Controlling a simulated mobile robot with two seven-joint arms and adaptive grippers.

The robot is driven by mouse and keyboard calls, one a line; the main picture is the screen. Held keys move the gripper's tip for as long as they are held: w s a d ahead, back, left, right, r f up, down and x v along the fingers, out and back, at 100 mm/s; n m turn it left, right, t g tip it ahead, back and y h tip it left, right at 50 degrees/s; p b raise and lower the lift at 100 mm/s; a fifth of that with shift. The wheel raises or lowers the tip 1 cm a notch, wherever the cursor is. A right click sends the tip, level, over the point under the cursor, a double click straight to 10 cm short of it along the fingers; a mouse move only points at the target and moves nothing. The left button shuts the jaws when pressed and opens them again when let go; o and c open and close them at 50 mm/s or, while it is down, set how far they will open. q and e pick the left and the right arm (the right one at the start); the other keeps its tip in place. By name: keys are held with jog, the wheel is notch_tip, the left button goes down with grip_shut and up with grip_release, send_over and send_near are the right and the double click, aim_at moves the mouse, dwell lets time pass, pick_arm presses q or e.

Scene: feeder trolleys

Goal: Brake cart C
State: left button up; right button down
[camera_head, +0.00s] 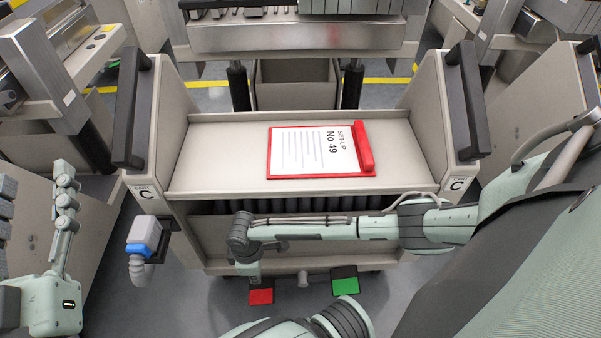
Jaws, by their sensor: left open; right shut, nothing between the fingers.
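Cart C (215,162) stands in front of me, with "CART C" labels on both front corners. At its foot are a red pedal (262,297) on the left and a green pedal (346,286) on the right. My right arm reaches across the cart's front from the right. Its gripper (253,279) is shut and empty, pointing down right at the red pedal's rear edge. I cannot tell whether it touches the pedal. My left gripper (63,190) is open, raised at the far left, away from the cart.
Black handles (130,105) rise at both sides. A grey connector with a blue band (143,240) and hose hangs at the left front corner. Neighbouring trolleys (540,105) stand left and right.

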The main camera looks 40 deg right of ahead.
pick_arm(q)
jog(key=shift+w+a+f+g+y+p, duration=0.1)
jog(key=shift+a+f+g+y+p, duration=0.15)
jog(key=shift+f+g, duration=0.5)
jog(key=shift+w+a+f+g+y+p, duration=0.15)
jog(key=shift+f+g+y+p, duration=0.15)
jog(key=shift+f, duration=0.8)
jog(key=shift+w+a+f+g+y+p, duration=0.15)
jog(key=shift+f+g+y, duration=0.25)
jog(key=shift+f, duration=0.55)
